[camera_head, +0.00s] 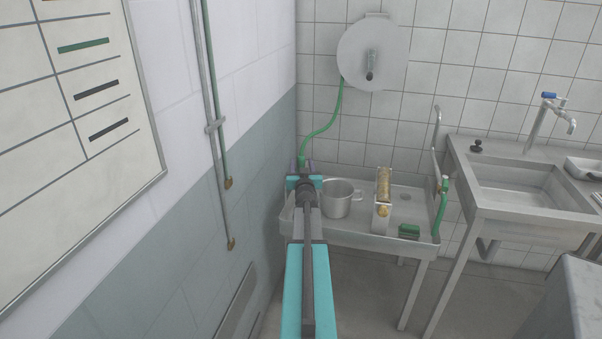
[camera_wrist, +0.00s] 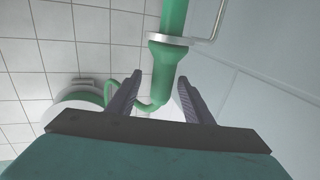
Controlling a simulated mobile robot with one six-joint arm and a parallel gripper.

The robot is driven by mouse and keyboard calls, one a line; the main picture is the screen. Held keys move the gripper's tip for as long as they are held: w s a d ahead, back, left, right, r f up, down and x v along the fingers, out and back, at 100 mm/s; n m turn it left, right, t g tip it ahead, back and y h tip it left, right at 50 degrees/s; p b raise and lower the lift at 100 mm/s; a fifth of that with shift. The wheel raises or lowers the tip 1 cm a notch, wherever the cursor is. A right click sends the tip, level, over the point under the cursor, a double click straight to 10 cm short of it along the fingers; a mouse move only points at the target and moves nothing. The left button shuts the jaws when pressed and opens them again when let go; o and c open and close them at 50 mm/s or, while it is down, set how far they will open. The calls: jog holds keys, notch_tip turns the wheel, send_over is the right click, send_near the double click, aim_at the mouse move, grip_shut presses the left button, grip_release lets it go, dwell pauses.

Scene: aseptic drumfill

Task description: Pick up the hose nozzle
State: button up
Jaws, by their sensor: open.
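The green hose nozzle (camera_wrist: 167,62) hangs in a light grey ring bracket (camera_wrist: 167,40) in the wrist view. A thin green hose (camera_wrist: 107,94) runs from its end to the round reel. My gripper (camera_wrist: 160,76) is open, with one dark ribbed finger on each side of the nozzle. I cannot tell whether either finger touches it. In the head view my gripper (camera_head: 302,167) is at the left end of the steel bench, at the lower end of the hose (camera_head: 334,116). The arm hides most of the nozzle there.
A steel bench (camera_head: 345,238) holds a metal jug (camera_head: 337,199), a brass-coloured cylinder (camera_head: 384,187) and a green block (camera_head: 409,231). The hose reel (camera_head: 375,52) is on the back wall. A sink (camera_head: 520,190) stands right. Wall pipes (camera_head: 212,126) run close on the left.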

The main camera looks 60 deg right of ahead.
jog(key=x, duration=0.5)
jog(key=shift+w+r+p, duration=0.15)
jog(key=shift+p, duration=0.25)
dwell(0.6)
grip_shut()
